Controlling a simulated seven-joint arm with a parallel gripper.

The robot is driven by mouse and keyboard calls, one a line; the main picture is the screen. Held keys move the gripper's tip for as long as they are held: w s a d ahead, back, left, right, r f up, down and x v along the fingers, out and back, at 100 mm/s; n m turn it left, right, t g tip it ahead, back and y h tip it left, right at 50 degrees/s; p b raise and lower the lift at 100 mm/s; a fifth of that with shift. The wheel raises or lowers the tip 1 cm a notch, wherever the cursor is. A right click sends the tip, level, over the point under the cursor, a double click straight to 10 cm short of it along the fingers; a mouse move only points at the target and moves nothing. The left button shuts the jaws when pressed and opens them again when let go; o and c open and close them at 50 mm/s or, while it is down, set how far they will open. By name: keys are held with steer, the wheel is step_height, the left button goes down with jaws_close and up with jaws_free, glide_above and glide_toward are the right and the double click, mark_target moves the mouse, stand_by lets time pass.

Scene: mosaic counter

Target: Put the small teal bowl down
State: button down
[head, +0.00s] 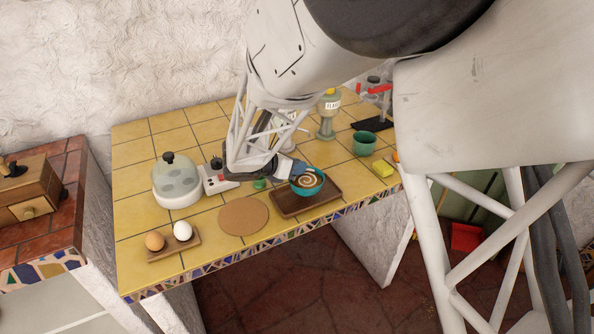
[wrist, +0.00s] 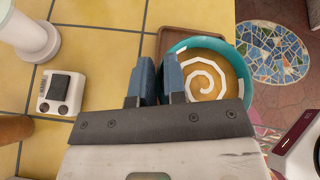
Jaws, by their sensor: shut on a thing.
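The small teal bowl (head: 307,188) has a brown inside with a white spiral and looks upright. It also shows in the wrist view (wrist: 207,80). My gripper (head: 293,170) is shut on the bowl's left rim; in the wrist view its blue fingers (wrist: 158,80) straddle the wall, one inside and one outside. The bowl is over the brown rectangular tray (head: 290,208), whose far corner shows in the wrist view (wrist: 185,40). I cannot tell whether the bowl touches the tray.
A round cork mat (head: 243,216) lies left of the tray. The counter's mosaic edge (head: 300,228) runs close in front.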

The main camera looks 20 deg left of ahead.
steer(key=shift+f, duration=0.8)
steer(key=shift+f, duration=0.1)
steer(key=c, duration=1.2)
jaws_free()
steer(key=shift+o, duration=0.2)
steer(key=v, duration=1.2)
